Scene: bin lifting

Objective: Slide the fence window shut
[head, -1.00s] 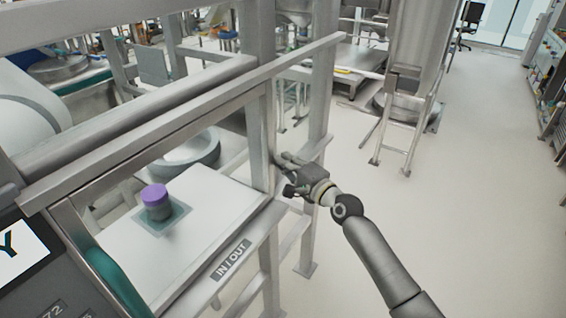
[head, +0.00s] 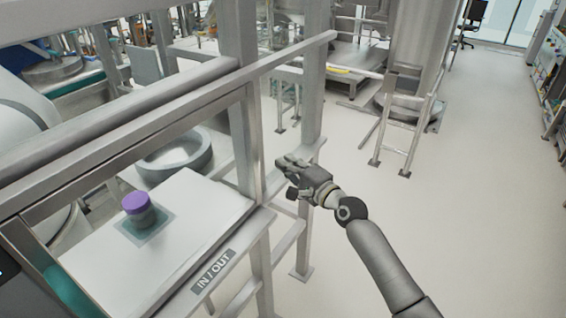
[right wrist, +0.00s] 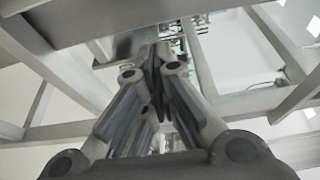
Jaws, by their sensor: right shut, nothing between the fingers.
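The fence window's metal frame (head: 125,150) stands at the left of the head view, with a horizontal top bar and an upright (head: 253,145) at its right end. I cannot tell whether a clear pane fills it. A white table with an "IN / OUT" label (head: 213,272) shows through and below it. My right gripper (head: 287,165) is to the right of the upright, apart from it in the picture, and holds nothing. In the right wrist view its fingers (right wrist: 158,62) are together. My left gripper is not in view.
A purple-capped jar (head: 138,210) stands on a grey square on the table. A fence post (head: 312,90) rises behind my right gripper. A step ladder (head: 400,125) stands by a large metal cylinder (head: 420,50). The floor (head: 480,190) to the right is clear.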

